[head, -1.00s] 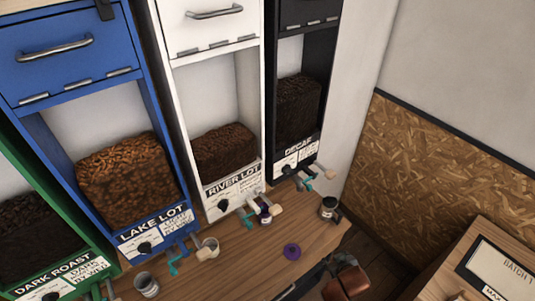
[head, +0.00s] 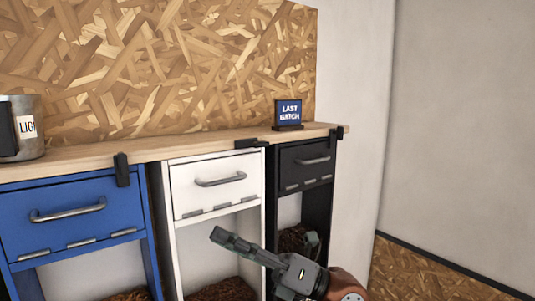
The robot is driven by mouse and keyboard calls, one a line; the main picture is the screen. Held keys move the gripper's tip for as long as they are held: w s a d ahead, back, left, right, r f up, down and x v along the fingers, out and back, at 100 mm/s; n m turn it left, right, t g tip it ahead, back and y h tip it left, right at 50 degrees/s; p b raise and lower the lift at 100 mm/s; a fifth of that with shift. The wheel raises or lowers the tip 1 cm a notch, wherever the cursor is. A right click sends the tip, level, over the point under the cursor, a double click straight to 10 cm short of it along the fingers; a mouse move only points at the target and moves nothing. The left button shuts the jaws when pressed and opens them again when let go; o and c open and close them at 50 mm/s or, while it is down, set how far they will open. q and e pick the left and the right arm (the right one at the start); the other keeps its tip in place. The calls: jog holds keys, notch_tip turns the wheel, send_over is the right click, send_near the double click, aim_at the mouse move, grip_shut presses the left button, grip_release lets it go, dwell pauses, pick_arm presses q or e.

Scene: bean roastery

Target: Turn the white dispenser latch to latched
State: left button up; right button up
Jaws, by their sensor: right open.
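The white dispenser (head: 166,230) stands between the blue and black ones, its front flap (head: 215,184) closed with a grey bar handle. A dark latch (head: 250,143) sits at the upper right of its front, at the wooden top's edge. It looks turned sideways, lying level rather than hanging down over the flap. My right gripper (head: 264,238) is open and empty, in front of the lower white and black dispensers, below the latch and apart from it in the picture. My left gripper is out of view.
The blue dispenser (head: 75,213) has a latch (head: 122,169) hanging down. The black dispenser (head: 306,165) has another latch (head: 333,138) at its right. On the wooden top (head: 190,143) stand a metal canister (head: 30,140) and a "LAST BATCH" sign (head: 289,113).

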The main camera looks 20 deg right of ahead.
notch_tip(320, 180, up, 4)
jog(key=a+n+h, duration=0.2)
jog(key=n+h, duration=0.1)
jog(key=h, duration=0.1)
jog(key=m+t+h, duration=0.4)
jog(key=t+h, duration=0.4)
jog(key=h, duration=0.3)
send_near(263, 143)
jog(key=w, duration=0.1)
jog(key=p+x, duration=0.3)
jog(key=x, duration=0.4)
jog(key=shift+w+a, duration=0.2)
jog(key=shift+w, duration=0.05)
jog(key=shift+c, duration=0.2)
jog(key=c, duration=1.1)
